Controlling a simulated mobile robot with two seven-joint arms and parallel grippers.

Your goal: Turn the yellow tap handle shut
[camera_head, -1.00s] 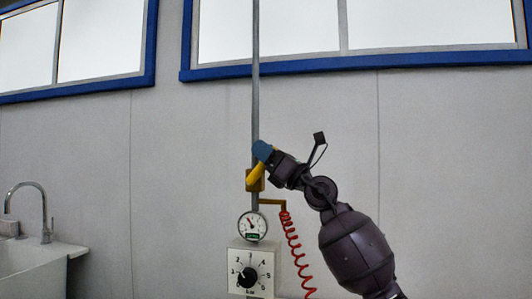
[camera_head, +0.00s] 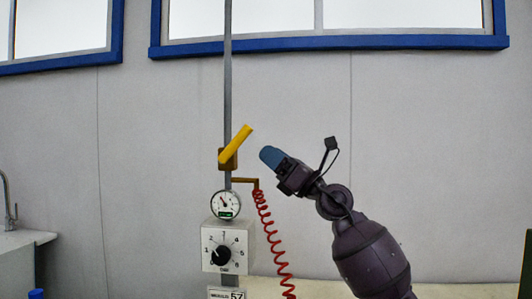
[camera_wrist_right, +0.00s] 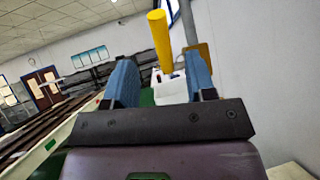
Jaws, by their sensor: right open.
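The yellow tap handle (camera_head: 236,144) sits on a brass valve body (camera_head: 226,160) on the vertical grey pipe (camera_head: 228,80). The handle slants, its free end up and to the right. My right gripper (camera_head: 271,157) is to the right of the handle, apart from it. In the right wrist view my right gripper (camera_wrist_right: 158,82) is open with two blue fingers and nothing between them. The yellow handle (camera_wrist_right: 160,40) shows there beyond the fingertips, with the brass body (camera_wrist_right: 203,58) to its right. My left gripper is not in view.
Below the valve are a round gauge (camera_head: 226,204) and a white dial box (camera_head: 226,247) with a numbered knob. A red coiled hose (camera_head: 268,225) hangs from the pipe's side outlet. A sink (camera_head: 20,240) stands at the left.

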